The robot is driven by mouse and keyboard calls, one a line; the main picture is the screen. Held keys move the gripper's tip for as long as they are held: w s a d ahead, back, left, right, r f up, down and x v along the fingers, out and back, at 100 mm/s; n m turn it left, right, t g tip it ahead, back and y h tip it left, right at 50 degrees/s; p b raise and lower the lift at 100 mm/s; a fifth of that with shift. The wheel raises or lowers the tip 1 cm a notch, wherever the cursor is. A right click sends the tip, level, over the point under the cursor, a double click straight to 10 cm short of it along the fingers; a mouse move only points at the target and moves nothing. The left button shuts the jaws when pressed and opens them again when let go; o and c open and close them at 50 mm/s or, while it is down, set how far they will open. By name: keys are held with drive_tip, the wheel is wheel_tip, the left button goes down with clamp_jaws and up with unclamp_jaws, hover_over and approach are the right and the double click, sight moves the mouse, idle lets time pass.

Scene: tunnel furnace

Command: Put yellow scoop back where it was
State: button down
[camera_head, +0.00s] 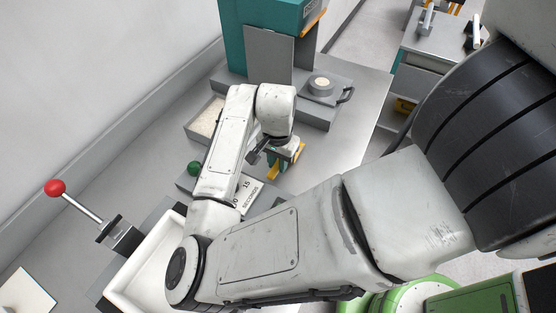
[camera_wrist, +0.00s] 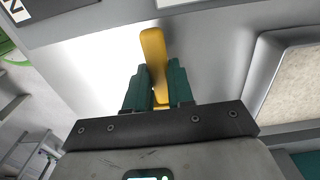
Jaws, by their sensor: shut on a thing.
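My gripper (camera_head: 284,158) is over the grey worktop in the head view. In the wrist view its two dark green fingers (camera_wrist: 158,88) are shut on the yellow scoop (camera_wrist: 155,48), with the yellow handle passing between them. In the head view only yellow parts of the scoop (camera_head: 273,171) show around the fingers, and my arm hides part of it. The scoop's bowl cannot be made out. I cannot tell whether the scoop touches the worktop. A grey bin of pale powder (camera_head: 190,127) lies left of my gripper; it also shows at right in the wrist view (camera_wrist: 262,75).
A teal machine (camera_head: 233,38) stands at the back. A round dish (camera_head: 321,83) sits on a grey block with a handle. A green knob (camera_head: 194,168) and a "15 SECONDS" panel (camera_head: 248,194) are beside my arm. A red-ball lever (camera_head: 55,187) and white tray (camera_head: 119,296) are nearer. Worktop at right is clear.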

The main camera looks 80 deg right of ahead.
drive_tip(key=shift+f+b, duration=0.3)
drive_tip(key=shift+f, duration=0.1)
drive_tip(key=shift+f, duration=0.2)
drive_tip(key=c, duration=1)
unclamp_jaws()
drive_tip(key=shift+r+p, duration=0.3)
drive_tip(key=shift+r, duration=0.25)
wheel_tip(320, 180, up, 12)
drive_tip(key=shift+r, duration=0.1)
